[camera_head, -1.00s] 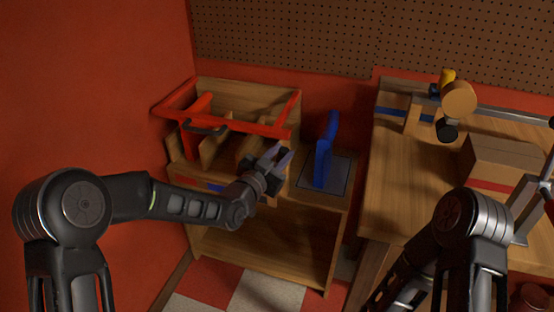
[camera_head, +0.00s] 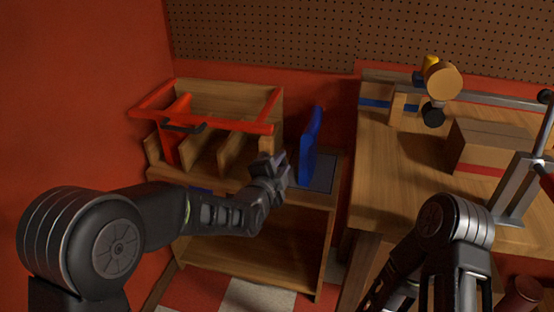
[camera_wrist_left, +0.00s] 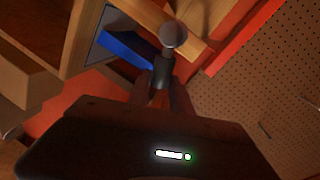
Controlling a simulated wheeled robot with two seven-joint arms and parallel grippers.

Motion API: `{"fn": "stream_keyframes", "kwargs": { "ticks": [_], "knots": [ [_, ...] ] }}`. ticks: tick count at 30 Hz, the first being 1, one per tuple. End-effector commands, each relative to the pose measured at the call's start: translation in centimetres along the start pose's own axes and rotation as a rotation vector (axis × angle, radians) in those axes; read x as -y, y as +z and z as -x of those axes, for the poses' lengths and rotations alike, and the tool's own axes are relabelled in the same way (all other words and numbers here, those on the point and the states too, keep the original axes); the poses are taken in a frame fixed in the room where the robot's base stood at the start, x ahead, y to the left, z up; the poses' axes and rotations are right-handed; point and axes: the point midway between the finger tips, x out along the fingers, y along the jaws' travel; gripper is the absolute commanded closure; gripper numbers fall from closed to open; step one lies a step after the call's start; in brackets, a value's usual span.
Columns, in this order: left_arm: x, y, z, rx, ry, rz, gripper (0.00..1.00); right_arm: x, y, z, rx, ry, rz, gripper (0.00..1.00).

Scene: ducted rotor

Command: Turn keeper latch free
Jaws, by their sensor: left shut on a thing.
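My left gripper (camera_head: 280,163) is at the front right corner of the wooden box with a red frame (camera_head: 262,127). In the left wrist view its fingers (camera_wrist_left: 162,92) are shut on a small dark part with a round grey end (camera_wrist_left: 172,36), likely the keeper latch. The fingers hide part of it, so I cannot tell how far it is turned. In the head view my gripper hides this part. My right gripper is not in view; only part of its arm shows at the lower right.
A blue upright piece (camera_head: 310,147) stands on a grey plate (camera_head: 322,172) just right of my left gripper; blue also shows in the left wrist view (camera_wrist_left: 124,46). A black handle (camera_head: 184,127) is on the box's front.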

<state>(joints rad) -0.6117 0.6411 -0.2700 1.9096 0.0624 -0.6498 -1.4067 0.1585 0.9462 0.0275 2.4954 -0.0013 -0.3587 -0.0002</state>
Motion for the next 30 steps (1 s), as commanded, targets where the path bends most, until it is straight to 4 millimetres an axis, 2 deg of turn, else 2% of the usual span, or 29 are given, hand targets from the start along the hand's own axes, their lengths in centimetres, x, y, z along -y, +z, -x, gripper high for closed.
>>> {"fn": "stream_keyframes", "kwargs": {
  "ticks": [6, 13, 30],
  "knots": [
    [-1.2, -0.2, -0.2, 0.034, 0.003, -0.185, 1.00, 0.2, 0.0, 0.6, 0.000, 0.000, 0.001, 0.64],
    [-2.0, 0.1, -0.4, 0.060, 0.001, -0.315, 1.00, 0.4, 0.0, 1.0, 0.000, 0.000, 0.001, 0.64],
    [-2.5, 0.4, -0.5, 0.074, 0.001, -0.378, 1.00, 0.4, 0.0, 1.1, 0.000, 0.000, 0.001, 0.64]
  ]
}}
